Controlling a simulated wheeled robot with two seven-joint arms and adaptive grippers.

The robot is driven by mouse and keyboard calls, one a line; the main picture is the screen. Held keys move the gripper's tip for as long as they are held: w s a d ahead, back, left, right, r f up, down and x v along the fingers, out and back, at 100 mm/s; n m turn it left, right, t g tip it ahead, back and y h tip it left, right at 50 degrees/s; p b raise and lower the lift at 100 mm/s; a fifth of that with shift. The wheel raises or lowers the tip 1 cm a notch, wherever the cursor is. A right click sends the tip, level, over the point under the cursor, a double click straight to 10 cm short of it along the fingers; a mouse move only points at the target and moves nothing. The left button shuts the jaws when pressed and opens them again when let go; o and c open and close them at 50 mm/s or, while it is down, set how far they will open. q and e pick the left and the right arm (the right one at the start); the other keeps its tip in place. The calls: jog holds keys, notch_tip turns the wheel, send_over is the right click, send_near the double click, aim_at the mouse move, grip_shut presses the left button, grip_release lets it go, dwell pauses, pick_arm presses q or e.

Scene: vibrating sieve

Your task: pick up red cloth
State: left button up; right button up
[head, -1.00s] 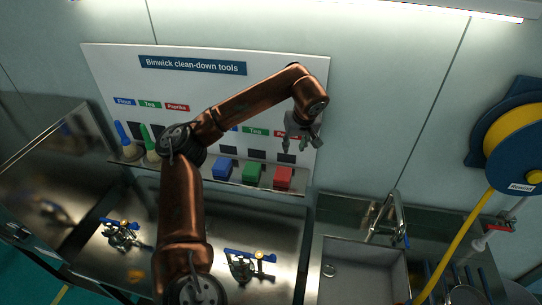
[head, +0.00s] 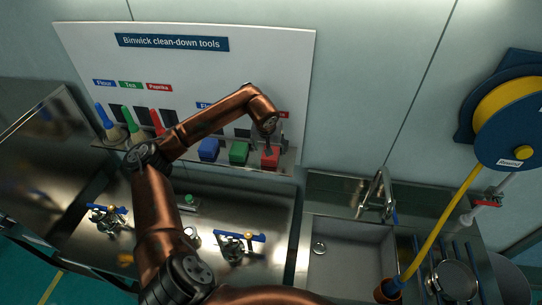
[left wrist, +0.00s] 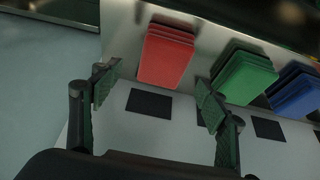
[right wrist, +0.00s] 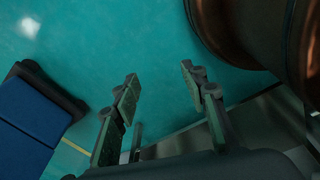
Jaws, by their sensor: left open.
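The red cloth (head: 270,159) is a folded stack at the right end of the row on the wall board's ledge. It also shows in the left wrist view (left wrist: 165,58). My left gripper (head: 274,138) is just above and in front of it and covers part of it in the head view. In the left wrist view my left gripper (left wrist: 154,93) is open, with its fingers spread to either side of the red stack and nothing between them. My right gripper (right wrist: 162,84) is open and empty above the teal floor; I cannot make it out in the head view.
Green (head: 239,153) and blue (head: 208,149) cloth stacks sit left of the red one. Blue, green and red brushes stand further left. Below are a steel counter with clamps (head: 234,248) and a sink (head: 345,262). A yellow hose reel (head: 508,115) hangs at right.

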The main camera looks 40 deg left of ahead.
pick_arm(q)
jog(key=p+x, duration=0.2)
jog(key=x, duration=0.2)
jog(key=shift+s+a+f, duration=0.1)
jog(key=shift+f, duration=0.45)
jog(key=c, duration=1.2)
jog(key=shift+c, duration=0.2)
pick_arm(e)
jog(key=shift+s+a+r, duration=0.1)
jog(key=shift+s+r, duration=0.6)
jog(key=shift+r, duration=0.3)
pick_arm(q)
jog(key=shift+r, duration=0.1)
